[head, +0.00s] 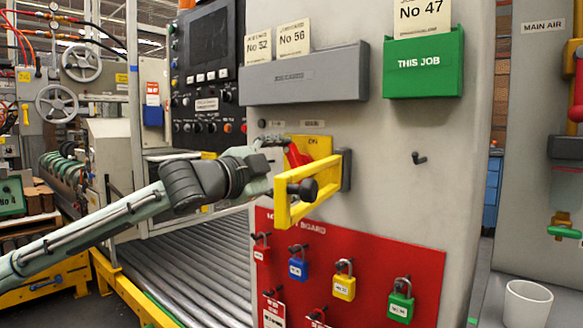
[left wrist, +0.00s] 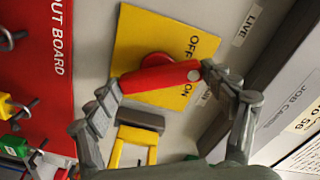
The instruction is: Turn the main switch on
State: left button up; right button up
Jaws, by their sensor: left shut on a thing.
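The main switch is a red handle (head: 295,156) on a yellow plate (head: 320,146) on the grey cabinet front. In the left wrist view the red handle (left wrist: 155,78) lies across the yellow plate (left wrist: 150,40), its white-dotted end between the words OFF and ON. My left gripper (head: 278,148) reaches it from the left, and in the left wrist view its two fingers (left wrist: 160,80) are shut on the handle's ends. In the head view the gripper partly hides the handle. My right gripper is out of view.
A yellow bar frame (head: 328,192) with a black knob (head: 303,190) sticks out just below the switch, close to my gripper. Below is a red board (head: 375,250) with several padlocks. A grey card holder (head: 305,75) and green holder (head: 423,65) are above.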

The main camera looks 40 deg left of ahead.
pick_arm(q)
jog(key=m, duration=0.3)
jog(key=shift+d+m, duration=0.1)
jog(key=shift+m, duration=1.3)
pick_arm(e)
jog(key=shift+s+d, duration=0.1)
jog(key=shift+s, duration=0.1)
pick_arm(q)
jog(key=shift+m, duration=0.3)
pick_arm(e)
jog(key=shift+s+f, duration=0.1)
pick_arm(q)
jog(key=o, duration=1.1)
jog(key=shift+s, duration=0.3)
jog(key=s+a, duration=0.1)
jog(key=s, duration=1)
jog(key=shift+s, duration=0.2)
